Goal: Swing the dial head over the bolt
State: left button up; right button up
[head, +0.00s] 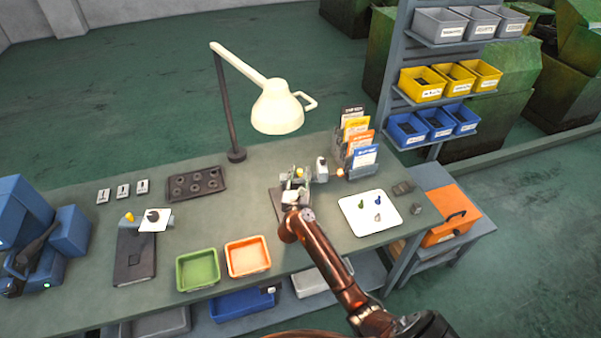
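My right arm reaches in from the lower right, and my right gripper (293,196) is at a small fixture (300,174) in the middle of the bench. The gripper covers part of the fixture, and its fingers are too small to read as open or shut. A pale, round-ended part (321,169) stands at the fixture's right side; it may be the dial head, but I cannot tell. The bolt cannot be made out. Another fixture with a dark base (134,258), a yellow knob (129,216) and a white plate (155,221) stands at the left. My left gripper is out of view.
A cream lamp (277,108) hangs over the bench's back edge. Green (198,270) and orange (248,257) bins sit at the front. A card rack (354,143) stands behind right, and a white tray (369,212) with small parts lies right of my arm. A blue machine (35,232) is far left.

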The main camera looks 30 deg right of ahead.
jog(key=shift+w+d, duration=0.1)
jog(key=shift+d, duration=0.05)
jog(key=c, duration=0.5)
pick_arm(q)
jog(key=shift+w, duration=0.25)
pick_arm(e)
grip_shut()
